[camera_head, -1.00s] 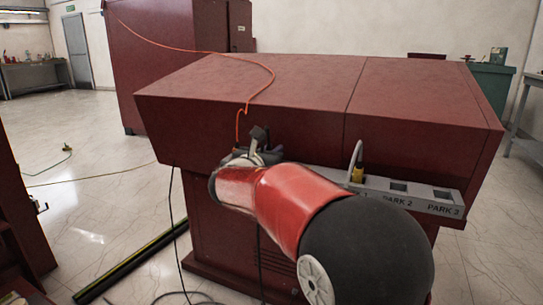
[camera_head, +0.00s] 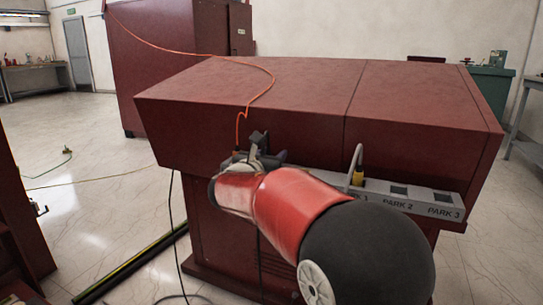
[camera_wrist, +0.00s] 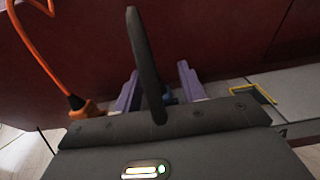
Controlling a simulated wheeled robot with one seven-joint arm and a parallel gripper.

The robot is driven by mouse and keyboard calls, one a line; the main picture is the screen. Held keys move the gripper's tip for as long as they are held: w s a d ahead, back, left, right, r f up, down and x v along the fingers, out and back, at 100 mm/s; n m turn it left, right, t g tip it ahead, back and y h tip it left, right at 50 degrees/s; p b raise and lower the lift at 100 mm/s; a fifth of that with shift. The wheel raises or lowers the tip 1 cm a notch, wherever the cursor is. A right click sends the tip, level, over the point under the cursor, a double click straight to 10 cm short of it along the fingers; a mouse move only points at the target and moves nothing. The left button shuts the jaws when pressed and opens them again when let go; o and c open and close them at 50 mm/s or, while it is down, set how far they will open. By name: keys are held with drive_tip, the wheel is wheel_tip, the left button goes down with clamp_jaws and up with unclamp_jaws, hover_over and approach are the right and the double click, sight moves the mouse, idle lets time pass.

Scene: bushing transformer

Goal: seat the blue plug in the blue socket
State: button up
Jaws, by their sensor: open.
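In the wrist view my gripper (camera_wrist: 158,88) is open, its two purple fingers apart. A small blue part (camera_wrist: 168,97), likely the blue plug, shows low between them, mostly hidden. A thick dark bar stands up in front of it; I cannot tell whether this is the plug's cable. In the head view my gripper (camera_head: 262,152) is at the cabinet's front face, by the left end of the grey parking strip, and its fingers are hard to make out. I cannot make out the blue socket in either view.
An orange plug (camera_wrist: 88,108) on an orange cable (camera_head: 262,92) is close left of my gripper. The grey parking strip (camera_head: 415,203) runs right, with a yellow plug (camera_head: 358,175) on a grey cable and open slots. The red cabinet (camera_head: 260,85) overhangs the strip.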

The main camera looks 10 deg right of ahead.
drive_tip(key=v, duration=1.2)
drive_tip(key=s+d+f+m+g+y, duration=0.1)
drive_tip(key=s+d+f+m+g, duration=0.3)
drive_tip(key=s+d+m, duration=0.25)
drive_tip(key=s+d+f+m+g+y, duration=0.1)
drive_tip(key=s+d+f+m+g, duration=0.3)
drive_tip(key=s+d+m, duration=0.25)
drive_tip(key=s+a+f+m+y, duration=0.3)
drive_tip(key=s+f+m+y, duration=0.1)
drive_tip(key=s+m, duration=0.3)
drive_tip(key=s+a+f+m+g+y, duration=0.1)
drive_tip(key=s+f+m+y, duration=0.3)
drive_tip(key=s+m, duration=0.4)
drive_tip(key=shift+a+f+m+y, duration=0.2)
drive_tip(key=shift+a+m+y, duration=0.15)
drive_tip(key=shift+a, duration=0.55)
drive_tip(key=shift+r+p, duration=2.8)
drive_tip(key=shift+r, duration=0.05)
